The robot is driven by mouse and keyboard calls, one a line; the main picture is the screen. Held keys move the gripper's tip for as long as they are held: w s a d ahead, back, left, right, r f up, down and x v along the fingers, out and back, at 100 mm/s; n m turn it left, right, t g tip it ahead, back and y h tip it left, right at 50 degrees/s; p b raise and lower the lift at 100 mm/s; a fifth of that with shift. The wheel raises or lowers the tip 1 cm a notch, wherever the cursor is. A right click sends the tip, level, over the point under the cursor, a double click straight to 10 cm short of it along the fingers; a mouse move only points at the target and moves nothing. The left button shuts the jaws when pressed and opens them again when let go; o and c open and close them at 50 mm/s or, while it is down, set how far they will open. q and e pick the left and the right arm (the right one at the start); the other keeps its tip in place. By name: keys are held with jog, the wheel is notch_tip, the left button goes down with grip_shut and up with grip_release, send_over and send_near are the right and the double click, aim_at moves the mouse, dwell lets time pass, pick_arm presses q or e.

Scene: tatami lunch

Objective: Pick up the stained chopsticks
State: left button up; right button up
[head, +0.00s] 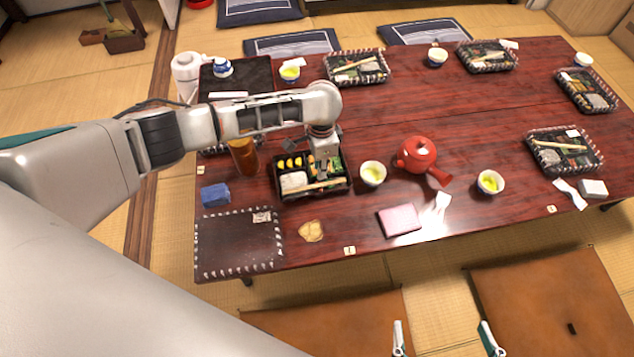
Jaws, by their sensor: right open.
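Light-coloured chopsticks (316,187) lie across the front of the near bento box (312,197). More chopsticks lie on the far bento (354,65) and on the right bento (556,146). No stain can be made out at this size. My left gripper (322,172) points down over the near bento, just behind its chopsticks. Its fingers are small and partly lost against the food, so I cannot tell whether they are open. My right gripper (445,340) is at the bottom edge, its two fingers wide apart and nothing visible between them.
A tea cup (372,173), a red teapot (417,155) and a pink box (400,220) stand right of the near bento. A brown bottle (243,156) and blue cloth (215,195) are left. A dark mat (236,243) lies at the front left corner. Brown cushions (550,305) lie in front.

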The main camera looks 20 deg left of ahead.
aim_at(322, 184)
pick_arm(q)
jog(key=shift+s+f, duration=0.25)
jog(key=shift+f, duration=0.75)
jog(key=shift+d+f+b, duration=0.1)
jog(key=shift+f+b, duration=0.1)
jog(key=shift+b, duration=0.1)
jog(key=shift+f, duration=0.35)
jog(key=f+b, duration=0.1)
jog(key=f, duration=0.1)
jog(key=f+b, duration=0.1)
jog(key=f, duration=0.1)
jog(key=shift+s+d+b, duration=0.1)
jog(key=shift+d+b, duration=0.1)
jog(key=shift+b, duration=0.1)
jog(key=shift+w, duration=0.25)
jog(key=shift+w+r, duration=0.1)
jog(key=shift+r, duration=0.1)
jog(key=c, duration=0.5)
jog(key=shift+o, duration=0.2)
pick_arm(e)
jog(key=a, duration=0.1)
jog(key=w+r, duration=0.1)
jog(key=a+r+m, duration=0.1)
jog(key=shift+w+a+r+t+y, duration=0.25)
jog(key=shift+a+t+y, duration=0.05)
jog(key=shift+a+t, duration=0.1)
